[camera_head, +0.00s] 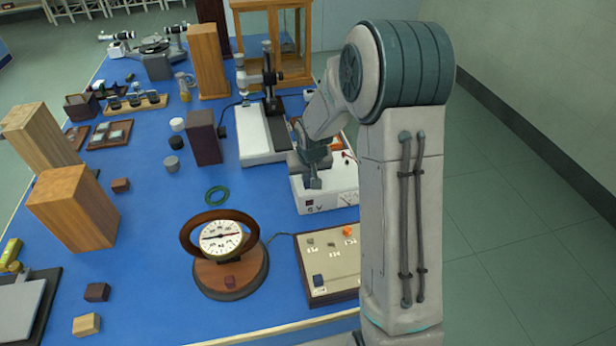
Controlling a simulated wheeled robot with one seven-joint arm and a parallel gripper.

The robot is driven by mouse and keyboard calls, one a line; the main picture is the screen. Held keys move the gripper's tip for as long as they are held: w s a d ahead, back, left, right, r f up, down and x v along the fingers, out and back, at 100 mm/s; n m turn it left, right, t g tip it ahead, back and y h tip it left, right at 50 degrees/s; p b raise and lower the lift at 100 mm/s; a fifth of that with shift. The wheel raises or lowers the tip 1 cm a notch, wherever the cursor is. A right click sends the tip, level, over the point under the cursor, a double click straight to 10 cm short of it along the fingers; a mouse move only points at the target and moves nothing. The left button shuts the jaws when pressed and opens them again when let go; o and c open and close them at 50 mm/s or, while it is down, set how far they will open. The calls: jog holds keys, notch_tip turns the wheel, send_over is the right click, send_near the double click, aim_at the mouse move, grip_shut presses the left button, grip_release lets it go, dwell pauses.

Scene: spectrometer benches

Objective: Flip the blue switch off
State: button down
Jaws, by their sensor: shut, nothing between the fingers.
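A wooden-edged beige board (323,258) lies near the table's front right, partly hidden by my arm. A small dark blue block-like piece (318,281), which looks like the blue switch, sits at its front left corner. Its on or off position is too small to tell. An orange piece (348,231) and small grey pieces are on the same board. My gripper (314,184) is shut and empty, pointing down over the white box (328,198) behind the board. It is apart from the blue piece; whether it touches the box I cannot tell.
A round dial on a wooden base (230,270) stands left of the board. A white instrument with an upright column (255,140) stands behind. Wooden blocks (75,208) and a dark block (204,138) stand farther left.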

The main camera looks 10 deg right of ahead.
aim_at(307, 184)
jog(key=shift+w, duration=0.1)
jog(key=p+v, duration=0.1)
jog(key=v, duration=0.1)
jog(key=w+p+v, duration=0.1)
jog(key=v, duration=0.1)
jog(key=shift+r, duration=0.2)
jog(key=s+b+v, duration=0.1)
jog(key=s+v, duration=0.1)
jog(key=v, duration=0.7)
jog(key=shift+s, duration=0.1)
dwell(0.3)
jog(key=s+r, duration=0.2)
jog(key=s, duration=0.9)
jog(key=s+r, duration=0.3)
jog(key=s, duration=0.9)
jog(key=shift+a+r, duration=0.2)
jog(key=shift+a, duration=0.1)
